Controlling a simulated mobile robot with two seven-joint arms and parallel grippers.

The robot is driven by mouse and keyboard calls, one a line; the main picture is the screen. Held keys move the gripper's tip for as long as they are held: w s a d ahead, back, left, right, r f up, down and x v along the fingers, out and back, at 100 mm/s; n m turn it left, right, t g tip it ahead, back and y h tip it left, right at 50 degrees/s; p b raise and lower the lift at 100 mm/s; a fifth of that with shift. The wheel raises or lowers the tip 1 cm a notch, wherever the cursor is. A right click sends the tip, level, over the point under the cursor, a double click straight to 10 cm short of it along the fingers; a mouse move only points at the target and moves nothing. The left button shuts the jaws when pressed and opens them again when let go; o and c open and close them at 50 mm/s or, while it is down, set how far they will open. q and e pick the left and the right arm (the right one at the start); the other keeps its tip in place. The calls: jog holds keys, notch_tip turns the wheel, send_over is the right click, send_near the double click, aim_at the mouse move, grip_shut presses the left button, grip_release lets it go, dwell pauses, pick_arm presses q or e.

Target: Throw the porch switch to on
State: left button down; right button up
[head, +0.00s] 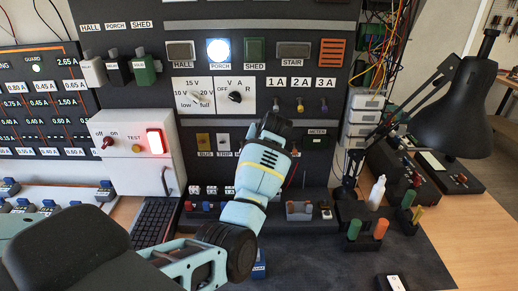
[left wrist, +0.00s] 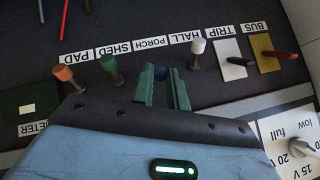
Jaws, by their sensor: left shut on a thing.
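The porch switch (left wrist: 160,73) is a small lever with a dark blue tip, beside the PORCH label in the left wrist view. The green fingers of my left gripper (left wrist: 163,92) are on both sides of its tip and shut on it. Most of the lever is hidden between the fingers, so its tilt cannot be told. In the head view my blue left arm covers the switch and the fingertips. The PORCH lamp (head: 218,50) glows white. My right gripper is in neither view.
A white-tipped HALL lever (left wrist: 198,50), a green SHED lever (left wrist: 111,65) and an orange PAD lever (left wrist: 66,76) stand beside the porch switch. A black desk lamp (head: 455,110) stands at the right.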

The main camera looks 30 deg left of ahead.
pick_arm(q)
jog(key=shift+w+a+r+g+h, duration=0.15)
jog(key=shift+w+r+g+h, duration=0.15)
jog(key=shift+r+g+h, duration=0.35)
jog(key=shift+f, duration=0.1)
jog(key=c, duration=1.4)
grip_release()
jog(key=shift+v, duration=3.9)
jog(key=shift+w+g, duration=0.1)
jog(key=shift+g, duration=0.15)
